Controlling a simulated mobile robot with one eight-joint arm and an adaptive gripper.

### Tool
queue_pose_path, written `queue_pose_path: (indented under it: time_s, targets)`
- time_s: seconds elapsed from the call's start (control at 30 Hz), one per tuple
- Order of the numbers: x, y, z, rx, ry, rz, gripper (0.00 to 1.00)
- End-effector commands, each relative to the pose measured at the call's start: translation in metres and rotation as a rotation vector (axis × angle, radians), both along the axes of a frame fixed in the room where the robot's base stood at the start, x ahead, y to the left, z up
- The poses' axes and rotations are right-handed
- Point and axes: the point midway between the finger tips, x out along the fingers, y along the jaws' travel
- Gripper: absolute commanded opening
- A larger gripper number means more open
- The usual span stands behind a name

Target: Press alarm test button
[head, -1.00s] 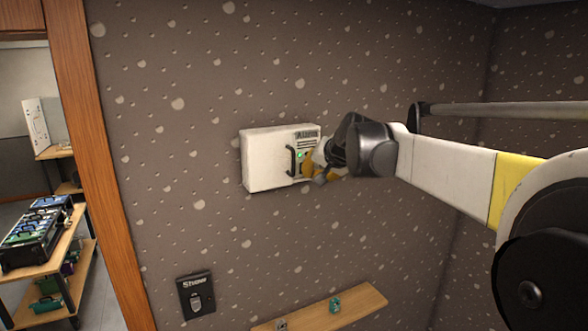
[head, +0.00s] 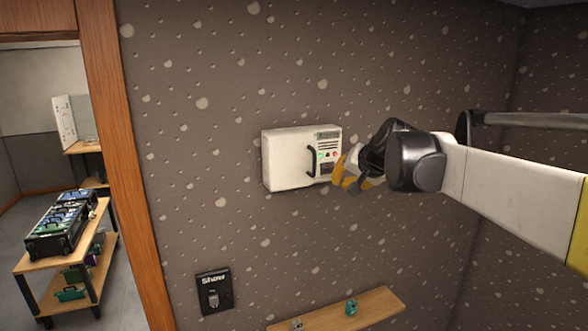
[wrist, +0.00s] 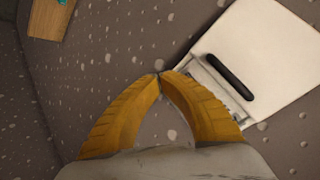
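The white alarm box (head: 287,160) is fixed to the dark wall. Its front has a black handle (head: 311,160), a label at the top, slots, a green light (head: 320,155) and a small red spot (head: 335,154); I cannot tell which is the test button. My gripper (head: 340,176), with yellow fingers, is at the lower right edge of the box in the head view. In the wrist view, its fingertips (wrist: 158,75) meet and hold nothing. There the box (wrist: 262,50) and its handle (wrist: 229,77) lie to the right of the fingertips, and the lights are hidden.
A black switch plate labelled "Show" (head: 214,291) is on the wall below. A wooden shelf (head: 375,306) with small items sticks out at the bottom. At left, a door frame (head: 118,180) opens onto a room with a loaded cart (head: 68,258).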

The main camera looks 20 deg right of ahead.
Motion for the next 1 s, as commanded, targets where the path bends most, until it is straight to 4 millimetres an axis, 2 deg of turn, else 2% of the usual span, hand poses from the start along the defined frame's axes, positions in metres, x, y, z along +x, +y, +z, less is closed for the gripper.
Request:
queue_pose_path:
  time_s: [0.23,0.87,0.97,1.0]
  targets:
    - [-0.019,0.000,0.000,0.001,-0.001,0.000,0.00]
    - [-0.020,0.000,-0.001,0.000,-0.001,0.001,0.00]
    - [-0.024,0.006,-0.013,-0.006,0.005,0.011,0.00]
    - [-0.028,0.012,-0.025,-0.013,0.012,0.021,0.00]
